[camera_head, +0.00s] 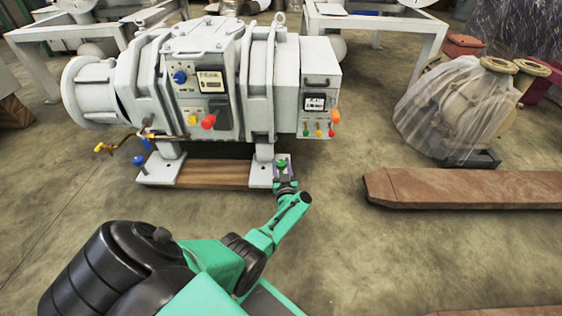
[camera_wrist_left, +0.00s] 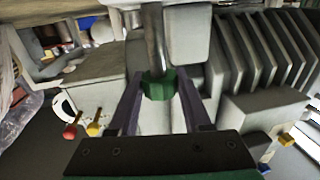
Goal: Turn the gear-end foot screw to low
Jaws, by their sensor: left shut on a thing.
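The vacuum machine (camera_head: 205,85) is pale grey and stands on feet. A green foot screw (camera_head: 282,164) sits at its right foot plate (camera_head: 261,174). In the left wrist view the same screw shows as a green faceted knob (camera_wrist_left: 158,88) below a metal rod. My left gripper (camera_head: 284,173) reaches it from the front. Its two dark fingers (camera_wrist_left: 159,98) are on either side of the knob and shut on it. A blue foot screw (camera_head: 138,160) is at the left foot. The screw's low mark is not visible. My right gripper is not in view.
A wooden block (camera_head: 212,174) lies between the feet. Control knobs, including a red one (camera_head: 208,121), stick out from the machine's front. A rusty beam (camera_head: 465,188) lies on the floor at right, near a plastic-wrapped part (camera_head: 450,110). The floor between beam and arm is clear.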

